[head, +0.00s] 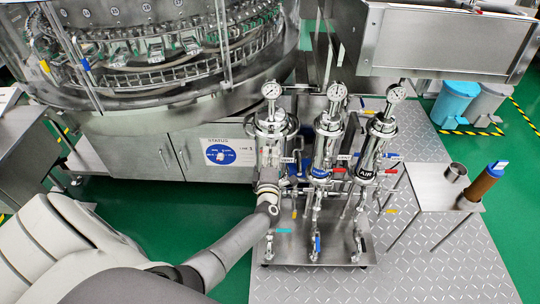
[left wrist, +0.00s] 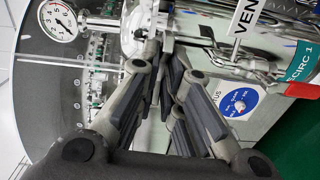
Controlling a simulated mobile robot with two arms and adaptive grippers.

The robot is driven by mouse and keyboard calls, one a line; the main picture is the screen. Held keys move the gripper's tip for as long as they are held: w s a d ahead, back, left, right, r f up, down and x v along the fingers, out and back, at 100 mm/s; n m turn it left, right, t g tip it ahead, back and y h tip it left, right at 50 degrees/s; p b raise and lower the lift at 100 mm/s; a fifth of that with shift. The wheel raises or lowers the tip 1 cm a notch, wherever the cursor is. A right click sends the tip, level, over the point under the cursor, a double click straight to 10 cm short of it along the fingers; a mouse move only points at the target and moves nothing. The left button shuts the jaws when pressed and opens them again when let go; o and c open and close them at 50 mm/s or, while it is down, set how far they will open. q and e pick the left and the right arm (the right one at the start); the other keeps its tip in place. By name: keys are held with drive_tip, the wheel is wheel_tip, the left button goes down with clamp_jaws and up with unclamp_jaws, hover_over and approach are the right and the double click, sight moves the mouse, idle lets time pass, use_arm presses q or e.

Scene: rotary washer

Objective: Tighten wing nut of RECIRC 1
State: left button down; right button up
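The left filter housing (head: 271,150) is a shiny steel cylinder with a round gauge (head: 271,90) on top. A teal RECIRC 1 tag (left wrist: 303,62) shows at the right edge of the left wrist view. My left gripper (head: 268,186) is in front of this housing's lower body. In the left wrist view the left gripper's (left wrist: 170,50) fingers run close together toward metal fittings at the housing. Whether they hold anything is unclear. I cannot make out the wing nut, which the fingers may hide. My right gripper is not in view.
Two similar housings, the middle one (head: 325,150) and the AIR one (head: 376,150), stand close to the right. A white VENT tag (left wrist: 244,17) hangs near the fingers. The rotary washer (head: 150,90) stands behind. A small side table (head: 425,196) holds a cup and a brown cylinder.

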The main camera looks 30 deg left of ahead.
use_arm(q)
drive_tip(key=shift+m, duration=0.3)
drive_tip(key=m+p, duration=0.2)
drive_tip(key=shift+m, duration=0.4)
drive_tip(key=m+p, duration=0.1)
drive_tip(key=m, duration=0.2)
drive_tip(key=shift+m, duration=0.3)
drive_tip(key=m+p, duration=0.1)
drive_tip(key=m, duration=0.3)
drive_tip(key=shift+m+p, duration=0.3)
drive_tip(key=m+p, duration=0.1)
drive_tip(key=m, duration=0.3)
drive_tip(key=shift+s+f+m, duration=0.1)
drive_tip(key=shift+f+m, duration=0.05)
drive_tip(key=shift+m, duration=8.15)
